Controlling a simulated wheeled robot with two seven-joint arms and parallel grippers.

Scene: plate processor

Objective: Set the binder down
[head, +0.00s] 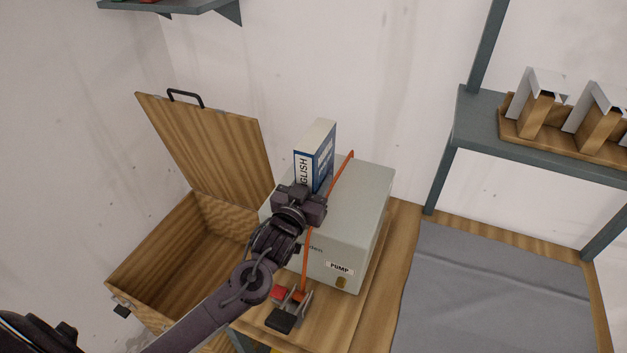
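The binder (315,156) is blue and white with "GLISH" readable on its spine. It is upright in the head view, over the grey pump box (352,222). My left gripper (301,190) is at the lower spine of the binder and appears shut on it. The gripper body hides the fingertips and the binder's lower end, so I cannot tell whether the binder touches the box top. My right gripper is not in view.
An orange cord (340,183) crosses the box beside the binder. An open wooden chest (140,262) with a raised lid (205,145) is left. A red-and-black item (280,318) lies in front. A grey-covered table (490,290) and shelf with holders (545,135) are right.

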